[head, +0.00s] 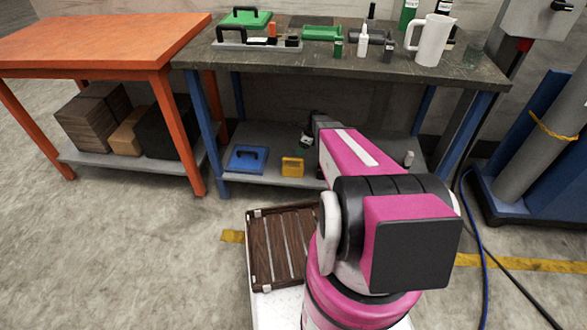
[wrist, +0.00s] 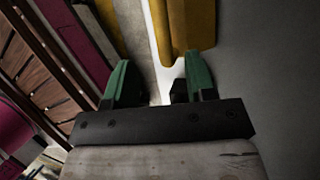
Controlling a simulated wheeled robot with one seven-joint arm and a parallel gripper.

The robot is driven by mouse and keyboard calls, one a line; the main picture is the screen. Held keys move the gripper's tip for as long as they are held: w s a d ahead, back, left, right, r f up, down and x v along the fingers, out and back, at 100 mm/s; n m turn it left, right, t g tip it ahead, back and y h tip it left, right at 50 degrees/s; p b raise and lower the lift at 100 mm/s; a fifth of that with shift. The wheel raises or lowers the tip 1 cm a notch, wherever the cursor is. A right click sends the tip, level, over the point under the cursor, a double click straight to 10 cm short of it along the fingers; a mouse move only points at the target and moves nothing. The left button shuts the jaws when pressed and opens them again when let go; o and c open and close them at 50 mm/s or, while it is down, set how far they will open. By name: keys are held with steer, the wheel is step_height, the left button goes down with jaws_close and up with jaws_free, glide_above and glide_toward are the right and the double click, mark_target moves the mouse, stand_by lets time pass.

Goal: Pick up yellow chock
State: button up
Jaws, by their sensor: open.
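In the wrist view a yellow body (wrist: 188,25), apparently this chock, shows beyond my fingertips, nearer the right finger and partly cut off by the top edge. My gripper (wrist: 160,75) is open, with two green fingers apart and nothing held between them. Whether a finger touches the chock I cannot tell.
The dark benchtop (head: 310,65) above carries a white jug (head: 432,40) and several tools. An orange table (head: 110,45) stands left. A wooden slatted tray (head: 283,250) is at the front.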

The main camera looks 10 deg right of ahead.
mark_target(293, 159)
steer(key=shift+x, duration=1.1)
steer(key=shift+w+a+x, duration=0.15)
steer(key=shift+x, duration=1.2)
steer(key=shift+w+a+x, duration=0.2)
steer(key=shift+x, duration=1.15)
steer(key=shift+r, duration=0.15)
jaws_close()
